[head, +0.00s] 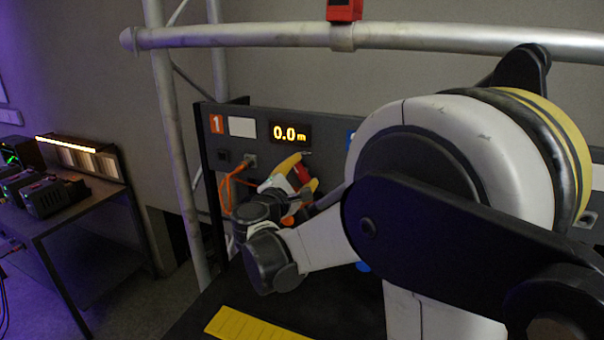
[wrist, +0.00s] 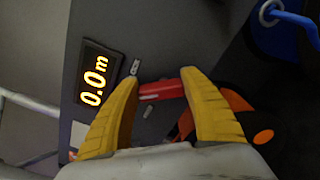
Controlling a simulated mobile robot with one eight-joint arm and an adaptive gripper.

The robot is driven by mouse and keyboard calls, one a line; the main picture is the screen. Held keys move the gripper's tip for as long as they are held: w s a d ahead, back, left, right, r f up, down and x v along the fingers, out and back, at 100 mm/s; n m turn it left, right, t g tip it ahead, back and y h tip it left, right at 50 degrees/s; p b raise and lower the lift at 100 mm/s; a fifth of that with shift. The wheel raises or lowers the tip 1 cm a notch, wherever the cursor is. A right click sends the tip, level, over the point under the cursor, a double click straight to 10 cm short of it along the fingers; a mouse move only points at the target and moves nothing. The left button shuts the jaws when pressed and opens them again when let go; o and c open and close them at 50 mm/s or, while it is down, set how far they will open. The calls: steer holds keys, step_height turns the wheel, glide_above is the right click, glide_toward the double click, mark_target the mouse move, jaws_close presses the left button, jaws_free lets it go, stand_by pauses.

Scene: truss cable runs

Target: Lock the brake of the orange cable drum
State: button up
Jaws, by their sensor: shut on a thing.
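The red brake lever (wrist: 162,89) lies between my gripper's yellow fingers in the wrist view, in front of the grey panel. My gripper (wrist: 160,86) is shut on it, with one finger at each end of the visible red part. The lever (head: 302,173) also shows small and red in the head view, between the fingers of my gripper (head: 304,168). The orange cable drum (wrist: 263,137) is partly seen behind the right finger; most of it is hidden. Small pale marks sit on the panel near the lever, too small to read.
The panel's display (head: 290,134) reads 0.0 m, beside an orange plate marked 1 (head: 217,124). An orange cable (head: 229,184) is plugged in below. A blue cable (wrist: 290,17) is at the wrist view's upper right. A truss tube (head: 250,37) crosses above; a bench (head: 75,205) stands left.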

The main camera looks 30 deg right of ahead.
steer(key=m, duration=0.3)
steer(key=shift+s+d+f+m, duration=0.1)
steer(key=shift+m, duration=0.2)
steer(key=shift+m+b, duration=0.35)
steer(key=shift+m, duration=1.45)
steer(key=o, duration=1.2)
steer(key=v, duration=1.2)
